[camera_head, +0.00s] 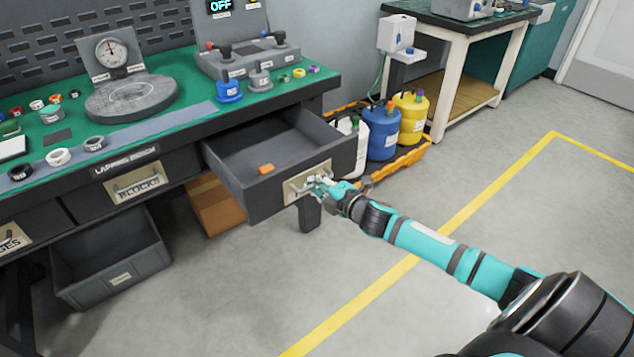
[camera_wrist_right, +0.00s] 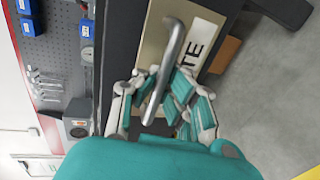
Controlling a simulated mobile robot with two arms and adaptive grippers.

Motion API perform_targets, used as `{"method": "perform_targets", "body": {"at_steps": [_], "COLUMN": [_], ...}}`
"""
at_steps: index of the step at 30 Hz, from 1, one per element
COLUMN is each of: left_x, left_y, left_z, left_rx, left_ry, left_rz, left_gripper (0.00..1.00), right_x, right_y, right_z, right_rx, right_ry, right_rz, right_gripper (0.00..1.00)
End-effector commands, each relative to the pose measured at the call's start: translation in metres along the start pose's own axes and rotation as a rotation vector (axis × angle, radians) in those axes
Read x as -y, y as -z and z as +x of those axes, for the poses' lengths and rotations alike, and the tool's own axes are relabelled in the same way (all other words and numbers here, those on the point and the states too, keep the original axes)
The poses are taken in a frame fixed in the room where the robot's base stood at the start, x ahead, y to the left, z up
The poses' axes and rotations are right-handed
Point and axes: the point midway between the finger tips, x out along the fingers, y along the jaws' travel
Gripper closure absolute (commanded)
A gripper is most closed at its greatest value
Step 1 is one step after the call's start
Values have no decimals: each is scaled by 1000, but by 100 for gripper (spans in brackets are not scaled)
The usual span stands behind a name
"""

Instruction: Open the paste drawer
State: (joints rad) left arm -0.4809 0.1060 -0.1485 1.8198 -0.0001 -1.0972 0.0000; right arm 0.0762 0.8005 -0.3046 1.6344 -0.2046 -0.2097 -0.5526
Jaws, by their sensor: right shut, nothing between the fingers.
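The paste drawer (camera_head: 243,189) is pulled out from the right end of the workbench. The metal bar handle (camera_wrist_right: 165,72) sits on a cream label plate (camera_head: 322,172), whose visible letters end in "TE" in the right wrist view. My right gripper (camera_head: 321,182) is at the handle, its fingers on either side of the bar in the wrist view (camera_wrist_right: 160,88). It is shut with nothing held; whether it touches the bar is unclear. My left gripper is out of view.
The blocks drawer (camera_head: 138,188) is closed to the left. A grey bin (camera_head: 112,272) and a cardboard box (camera_head: 214,203) are under the bench. Blue (camera_head: 383,133) and yellow (camera_head: 411,116) canisters stand behind the open drawer. The floor in front is clear.

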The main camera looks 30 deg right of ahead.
Motion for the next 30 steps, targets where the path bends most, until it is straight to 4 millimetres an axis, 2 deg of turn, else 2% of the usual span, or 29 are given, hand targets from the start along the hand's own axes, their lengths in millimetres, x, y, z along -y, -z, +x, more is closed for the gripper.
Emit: {"method": "perform_targets", "body": {"at_steps": [7, 15, 25, 30], "left_x": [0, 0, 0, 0], "left_y": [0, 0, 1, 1], "left_z": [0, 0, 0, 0], "left_rx": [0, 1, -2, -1], "left_ry": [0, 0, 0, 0], "left_rz": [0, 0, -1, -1], "left_gripper": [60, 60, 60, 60], "right_x": [-1, 0, 0, 2], "right_y": [-1, 0, 0, -1], "right_z": [0, 0, -3, -23], "right_rx": [1, 1, 1, 1], "right_ry": [-1, -1, 0, 3], "right_rz": [-2, -1, -1, -3], "right_gripper": [99, 66, 66, 66]}}
